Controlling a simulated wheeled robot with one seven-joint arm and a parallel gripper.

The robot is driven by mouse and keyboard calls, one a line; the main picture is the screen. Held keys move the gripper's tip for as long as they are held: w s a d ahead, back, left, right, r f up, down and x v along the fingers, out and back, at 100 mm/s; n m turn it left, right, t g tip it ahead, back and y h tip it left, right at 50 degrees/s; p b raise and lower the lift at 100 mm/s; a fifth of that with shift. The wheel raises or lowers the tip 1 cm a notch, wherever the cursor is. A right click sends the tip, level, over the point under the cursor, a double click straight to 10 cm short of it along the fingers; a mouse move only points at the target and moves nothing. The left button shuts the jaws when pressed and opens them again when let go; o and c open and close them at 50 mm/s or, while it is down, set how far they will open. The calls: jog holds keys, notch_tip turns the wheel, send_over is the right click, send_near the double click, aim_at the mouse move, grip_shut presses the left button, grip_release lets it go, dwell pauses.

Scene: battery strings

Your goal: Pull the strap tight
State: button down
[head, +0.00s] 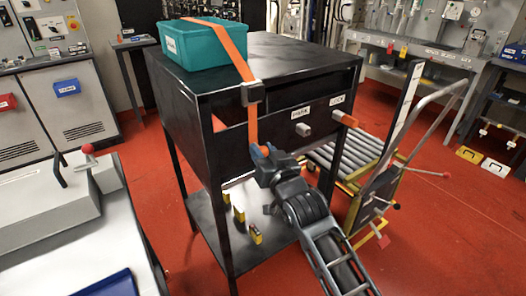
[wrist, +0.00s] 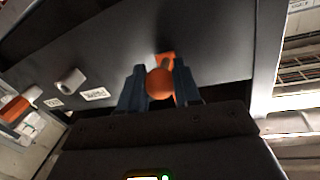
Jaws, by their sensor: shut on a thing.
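An orange strap (head: 232,50) runs over the teal bin (head: 188,46) on top of the black cabinet (head: 290,51). It passes through a dark buckle (head: 253,93) at the cabinet's front edge, and its tail hangs down the front. My gripper (head: 262,152) is at the lower end of the tail, in front of the cabinet. In the wrist view my gripper (wrist: 158,88) is shut on a round orange end piece (wrist: 159,84), with a little orange strap showing behind it. The hanging part looks almost straight in the head view.
Two labelled knobs, one grey (head: 303,130) and one orange (head: 345,118), stick out of the cabinet front right of my gripper. A hand truck (head: 385,165) and roller conveyor (head: 345,150) stand at the right. A grey bench (head: 75,225) is at the left. Red floor is clear at lower right.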

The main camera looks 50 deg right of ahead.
jog(key=c, duration=0.8)
grip_release()
jog(key=shift+b+v, duration=0.5)
jog(key=shift+v, duration=3.45)
jog(key=shift+f, duration=0.1)
jog(key=s+a+f+n+y, duration=0.2)
jog(key=s+a, duration=0.5)
jog(key=s+a+f+n+y, duration=0.1)
jog(key=s+a+f+y, duration=0.15)
jog(key=s+a, duration=0.45)
jog(key=s+a+r+n+y, duration=0.1)
jog(key=s, duration=0.4)
jog(key=s+a+r+n+y, duration=0.1)
jog(key=s+a+n, duration=0.1)
jog(key=s, duration=0.3)
jog(key=s+a+r+n+g+y, duration=0.1)
jog(key=s+a, duration=0.1)
jog(key=s, duration=0.3)
jog(key=shift+s+a+r+n+y, duration=0.1)
jog(key=shift+s+r+n+y, duration=0.2)
jog(key=shift+s+r+y, duration=0.05)
